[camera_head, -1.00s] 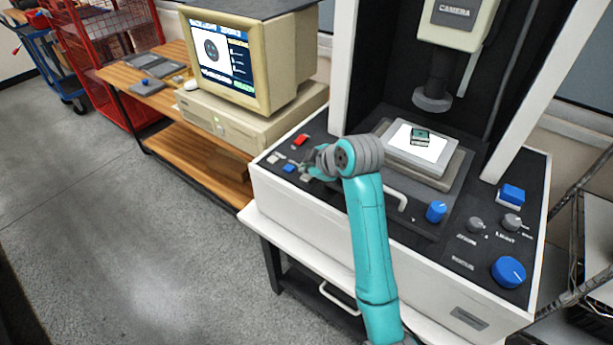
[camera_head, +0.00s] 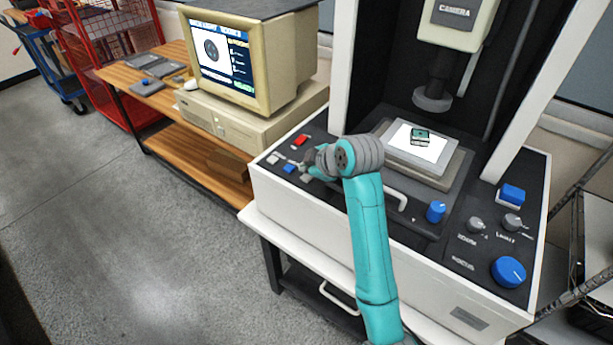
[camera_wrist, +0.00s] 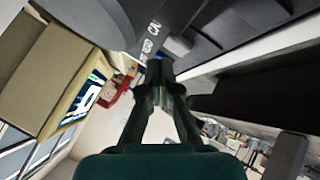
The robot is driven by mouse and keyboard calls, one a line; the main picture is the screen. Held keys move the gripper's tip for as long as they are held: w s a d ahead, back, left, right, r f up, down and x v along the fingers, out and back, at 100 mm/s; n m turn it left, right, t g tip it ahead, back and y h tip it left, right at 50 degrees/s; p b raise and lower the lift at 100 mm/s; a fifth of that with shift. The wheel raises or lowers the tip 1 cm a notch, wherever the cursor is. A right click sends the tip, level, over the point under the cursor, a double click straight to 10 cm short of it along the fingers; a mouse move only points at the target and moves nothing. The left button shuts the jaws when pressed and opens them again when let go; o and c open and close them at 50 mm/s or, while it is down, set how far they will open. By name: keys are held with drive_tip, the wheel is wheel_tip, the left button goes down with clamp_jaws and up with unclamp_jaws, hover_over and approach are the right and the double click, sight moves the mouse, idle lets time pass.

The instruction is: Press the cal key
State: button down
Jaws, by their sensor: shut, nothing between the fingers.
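The measuring machine's dark control panel (camera_head: 330,192) carries a small group of keys at its left end. I see a red key (camera_head: 300,140), a pale key (camera_head: 273,159), a blue key (camera_head: 289,168) and a grey key (camera_head: 306,178). Their labels are too small to read, so I cannot tell which is cal. My gripper (camera_head: 308,169) is over this group, close to the blue and grey keys.
A stage (camera_head: 437,150) with a small part on it stands behind my arm, under the camera column (camera_head: 440,75). A handle, knobs and a large blue dial (camera_head: 508,272) lie right of my arm. A monitor (camera_head: 228,60) stands on a wooden bench at the left.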

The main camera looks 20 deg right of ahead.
sight(308, 179)
drive_tip(key=shift+f, duration=0.15)
drive_tip(key=shift+f, duration=0.25)
drive_tip(key=shift+f, duration=0.4)
idle(0.7)
drive_tip(key=shift+r, duration=0.8)
drive_tip(key=shift+r, duration=2.55)
drive_tip(key=shift+s, duration=0.1)
